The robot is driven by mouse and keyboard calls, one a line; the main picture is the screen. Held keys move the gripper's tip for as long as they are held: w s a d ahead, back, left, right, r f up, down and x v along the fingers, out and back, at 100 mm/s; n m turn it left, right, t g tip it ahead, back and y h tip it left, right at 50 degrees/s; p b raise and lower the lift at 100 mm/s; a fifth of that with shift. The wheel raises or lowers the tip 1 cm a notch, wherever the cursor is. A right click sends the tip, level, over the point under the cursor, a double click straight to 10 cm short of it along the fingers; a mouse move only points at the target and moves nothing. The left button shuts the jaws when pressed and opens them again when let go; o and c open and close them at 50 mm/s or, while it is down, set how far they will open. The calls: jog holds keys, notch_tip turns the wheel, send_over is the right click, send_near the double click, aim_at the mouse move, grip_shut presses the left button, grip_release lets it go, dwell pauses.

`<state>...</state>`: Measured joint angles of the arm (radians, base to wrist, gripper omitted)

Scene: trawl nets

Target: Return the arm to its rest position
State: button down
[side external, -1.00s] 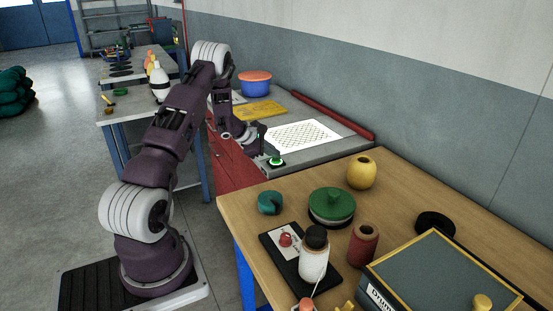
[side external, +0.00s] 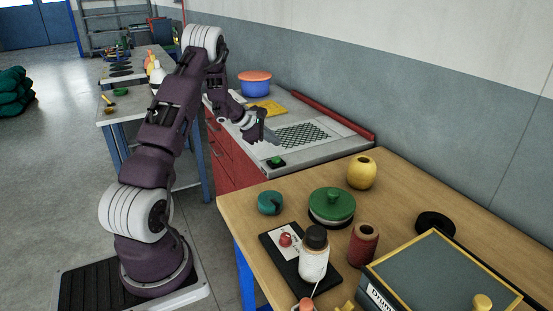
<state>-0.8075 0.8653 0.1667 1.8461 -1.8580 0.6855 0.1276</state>
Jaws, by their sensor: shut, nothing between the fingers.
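My gripper (side external: 262,128) is shut and empty. It hangs a little above the grey bench top (side external: 345,140), at the left of a dark mesh panel (side external: 302,135) set in the bench. A small green button (side external: 276,160) on a black base sits at the bench's front edge, below my gripper in the picture, and nothing touches it. My fingertips are small and dark in this view.
A blue tub with an orange lid (side external: 255,84) and a yellow mat (side external: 268,107) lie behind my gripper. A red bar (side external: 330,118) runs along the bench's back edge. The wooden table (side external: 400,195) in front holds jars, a green-lidded pot (side external: 331,205) and a box (side external: 440,275).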

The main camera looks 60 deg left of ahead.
jog(key=w+d+r+m+h, duration=0.3)
jog(key=d+r+m, duration=0.3)
jog(key=d+r, duration=0.8)
jog(key=s+d+r+m+g+h, duration=0.1)
jog(key=s+d+r+m, duration=0.15)
jog(key=d, duration=0.55)
jog(key=s+d+r+m+g+h, duration=0.1)
jog(key=d+r+m, duration=0.25)
jog(key=d, duration=0.35)
jog(key=s+d+r+m+g, duration=0.2)
jog(key=s+d+r+m, duration=0.1)
jog(key=s+d+m, duration=0.7)
jog(key=s+d+f+m+y, duration=0.1)
jog(key=s+f+m+y, duration=0.1)
jog(key=s, duration=0.7)
jog(key=s+d+f+m+y, duration=0.1)
jog(key=s+m, duration=0.3)
jog(key=s, duration=0.4)
jog(key=shift+s+d+f+y, duration=0.35)
jog(key=shift+d+y, duration=0.1)
jog(key=shift+y, duration=0.05)
